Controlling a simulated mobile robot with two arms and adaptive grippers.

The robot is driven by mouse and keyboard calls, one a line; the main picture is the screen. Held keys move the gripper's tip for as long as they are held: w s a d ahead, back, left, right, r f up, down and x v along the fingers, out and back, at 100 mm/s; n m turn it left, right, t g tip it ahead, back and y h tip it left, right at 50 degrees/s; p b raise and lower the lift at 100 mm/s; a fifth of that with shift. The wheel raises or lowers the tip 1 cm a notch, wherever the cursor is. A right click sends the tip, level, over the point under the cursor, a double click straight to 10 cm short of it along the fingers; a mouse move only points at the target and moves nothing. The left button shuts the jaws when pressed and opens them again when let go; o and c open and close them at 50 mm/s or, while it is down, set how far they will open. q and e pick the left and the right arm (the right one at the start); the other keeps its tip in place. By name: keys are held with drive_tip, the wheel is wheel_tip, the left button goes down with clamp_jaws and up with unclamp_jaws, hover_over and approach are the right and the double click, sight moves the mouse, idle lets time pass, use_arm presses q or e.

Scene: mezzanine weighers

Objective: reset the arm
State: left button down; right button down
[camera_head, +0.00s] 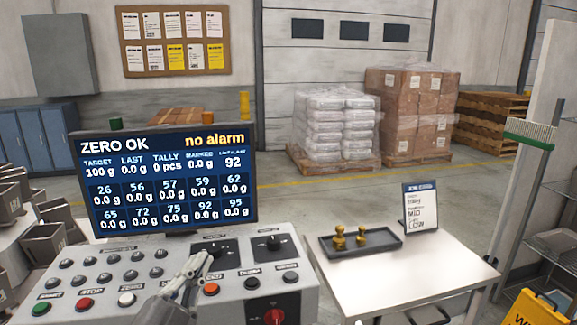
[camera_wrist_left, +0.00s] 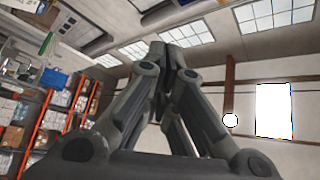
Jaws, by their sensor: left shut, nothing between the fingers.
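My left gripper (camera_head: 207,258) comes in from the bottom of the head view and hangs over the grey control panel (camera_head: 60,298), close to its black knobs. Its fingers are shut with nothing between them; the left wrist view shows the closed fingertips (camera_wrist_left: 172,52) too. I cannot tell in the head view whether the fingertips touch the panel. My right gripper is not in view.
A screen (camera_head: 165,180) reading "ZERO OK" and "no alarm" stands behind the panel. To the right, a white table (camera_head: 400,275) holds a dark tray (camera_head: 385,240) with brass weights (camera_head: 340,238) and an upright card (camera_head: 420,207). Loaded pallets (camera_head: 335,125) stand behind, past open floor.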

use_arm(q)
drive_tip(key=s+a+f+n+g+y, duration=0.3)
drive_tip(key=f+n, duration=0.1)
drive_tip(key=f, duration=0.3)
drive_tip(key=s+a+f+n+g+y, duration=0.2)
drive_tip(key=s+f+n+y, duration=0.1)
drive_tip(key=f, duration=0.3)
drive_tip(key=s+a+f+n+g+y, duration=0.3)
drive_tip(key=f+n+y, duration=0.1)
drive_tip(key=f, duration=0.3)
drive_tip(key=s+d+f+n+g+h, duration=0.1)
drive_tip(key=s+d+f+g+h, duration=0.1)
drive_tip(key=s+f+g, duration=0.6)
drive_tip(key=s+d+f+g+h, duration=0.1)
drive_tip(key=s+d+f+g, duration=0.3)
drive_tip(key=s, duration=0.7)
wheel_tip(320, 180, down, 25)
drive_tip(key=s+a+t, duration=0.1)
drive_tip(key=a, duration=0.1)
drive_tip(key=s+a+f+g, duration=0.1)
drive_tip(key=s+a+f, duration=0.1)
drive_tip(key=s+f, duration=1.5)
drive_tip(key=shift+a, duration=0.3)
drive_tip(key=shift+s+f, duration=0.1)
